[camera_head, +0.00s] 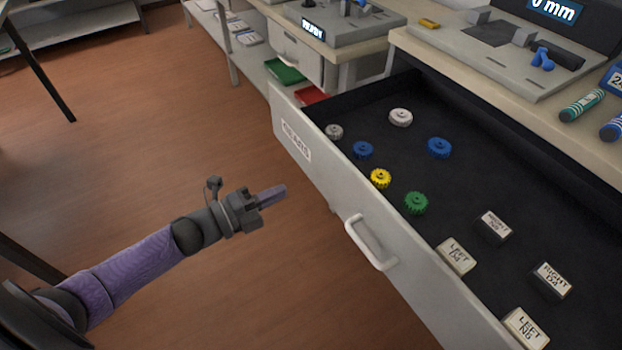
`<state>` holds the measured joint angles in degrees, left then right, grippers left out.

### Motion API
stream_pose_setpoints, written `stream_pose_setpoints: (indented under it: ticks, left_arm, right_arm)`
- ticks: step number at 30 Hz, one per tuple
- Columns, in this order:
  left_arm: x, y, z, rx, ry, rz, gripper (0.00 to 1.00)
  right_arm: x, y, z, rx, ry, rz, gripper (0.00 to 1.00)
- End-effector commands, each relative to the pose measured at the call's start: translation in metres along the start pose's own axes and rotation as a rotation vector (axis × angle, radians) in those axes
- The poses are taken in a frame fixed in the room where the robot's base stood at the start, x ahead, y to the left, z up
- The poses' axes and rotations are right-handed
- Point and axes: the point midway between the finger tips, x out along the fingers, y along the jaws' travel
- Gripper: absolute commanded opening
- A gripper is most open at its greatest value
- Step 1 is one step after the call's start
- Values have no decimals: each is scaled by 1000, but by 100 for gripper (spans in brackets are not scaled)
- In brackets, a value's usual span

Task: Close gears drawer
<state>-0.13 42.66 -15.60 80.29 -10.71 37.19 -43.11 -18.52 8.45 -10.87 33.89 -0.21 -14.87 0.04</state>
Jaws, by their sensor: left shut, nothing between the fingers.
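The gears drawer (320,178) is pulled open from the counter. Its light grey front carries a label reading "GEARS" and a white bar handle (370,243). Inside, on a black lining, lie several gears, among them a yellow gear (380,178), a green gear (416,203) and a blue gear (439,147). Several small labelled blocks lie at the near end, one marked "LEFT D4" (456,256). My left gripper (276,194) is shut and empty, in the air outside the drawer front, left of the handle and apart from it. My right gripper is not in view.
A counter (430,58) above the drawer holds a grey measuring device (500,50) with a display and a teal cylinder (582,105). A second bench behind has a green tray (284,71) and a red tray (311,95) below.

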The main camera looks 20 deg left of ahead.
Motion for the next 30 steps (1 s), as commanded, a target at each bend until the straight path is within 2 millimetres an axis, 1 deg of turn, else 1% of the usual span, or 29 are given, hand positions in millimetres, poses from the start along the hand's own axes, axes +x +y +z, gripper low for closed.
stream_pose_setpoints:
  ticks: [1, 3, 6, 9, 12, 17, 26, 30]
  left_arm:
    - [11, 2, 0, 0, 1, -3, 0]
    - [26, 2, 0, 0, 0, -3, 0]
    - [45, 3, 0, -1, 1, -2, 0]
    - [59, 2, 0, 0, 0, -1, 0]
    - [68, 1, 0, 0, 0, 0, 0]
    - [72, 0, 0, 0, -1, 1, 0]
    - [72, 0, 0, -1, -1, 0, 0]
    - [76, 0, 0, -2, 0, 0, 0]
  right_arm:
    - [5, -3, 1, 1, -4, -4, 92]
    - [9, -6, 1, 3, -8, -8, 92]
    - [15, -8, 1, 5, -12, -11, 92]
    - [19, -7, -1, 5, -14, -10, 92]
    - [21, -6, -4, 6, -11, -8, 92]
    - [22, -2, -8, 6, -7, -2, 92]
    - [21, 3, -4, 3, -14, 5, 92]
    - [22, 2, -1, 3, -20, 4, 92]
